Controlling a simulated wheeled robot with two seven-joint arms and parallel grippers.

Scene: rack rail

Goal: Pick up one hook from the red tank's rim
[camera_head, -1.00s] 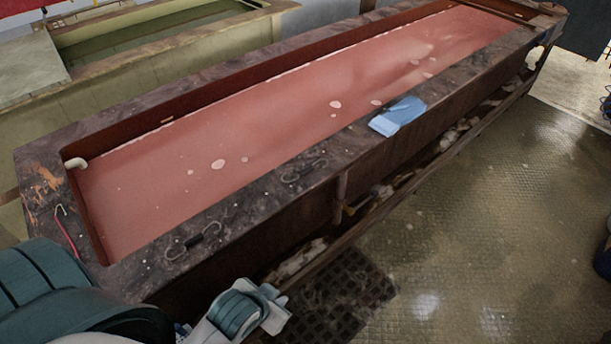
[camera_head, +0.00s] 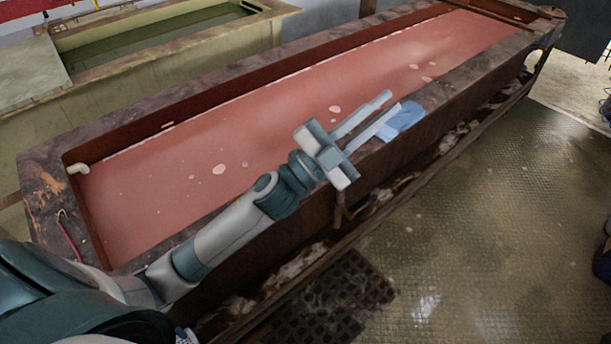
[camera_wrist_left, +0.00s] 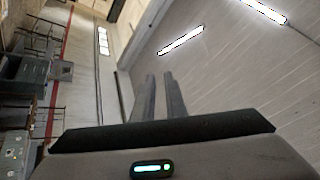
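The red tank (camera_head: 48,170) is a long trough of reddish liquid with a wide, stained dark rim. A thin red hook (camera_head: 70,236) with a pale curved end lies on its left end rim. The dark hooks on the near rim are hidden behind my left arm. My left gripper (camera_head: 393,98) is above the near rim, its two fingers apart and nothing between them, pointing up and right in the picture. The left wrist view shows the empty fingers (camera_wrist_left: 160,76) against the ceiling and no hook. My right gripper is not in view.
A blue folded item (camera_head: 405,120) lies on the near rim just behind the left fingertips. A white pipe end (camera_head: 77,167) sticks out at the tank's left inner corner. A yellowish tank (camera_head: 180,70) stands behind.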

